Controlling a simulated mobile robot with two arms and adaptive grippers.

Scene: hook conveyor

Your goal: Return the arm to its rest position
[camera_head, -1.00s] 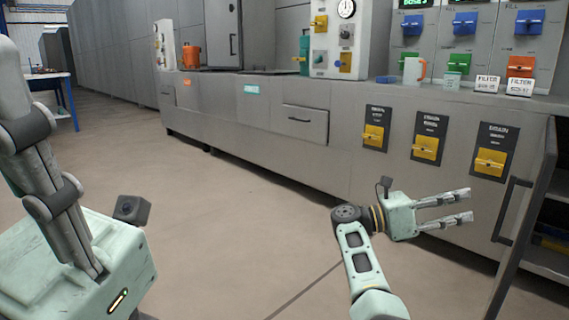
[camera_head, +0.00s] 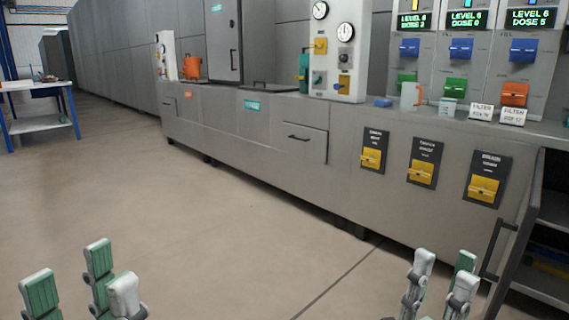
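My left gripper (camera_head: 84,285) shows at the bottom left, with its fingers pointing up and spread apart over the floor. It is open and empty. My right gripper (camera_head: 441,285) shows at the bottom right, with its fingers also pointing up and a gap between them. It is open and empty, in front of the grey counter. The lower parts of both grippers are cut off by the bottom edge of the picture, and the arms behind them are out of view.
The long grey counter (camera_head: 262,135) crosses the view, with yellow handles (camera_head: 421,172) on its front. An open cabinet door (camera_head: 508,245) stands at the right, close to my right gripper. A blue-legged table (camera_head: 40,124) is far left. The floor (camera_head: 230,230) between is clear.

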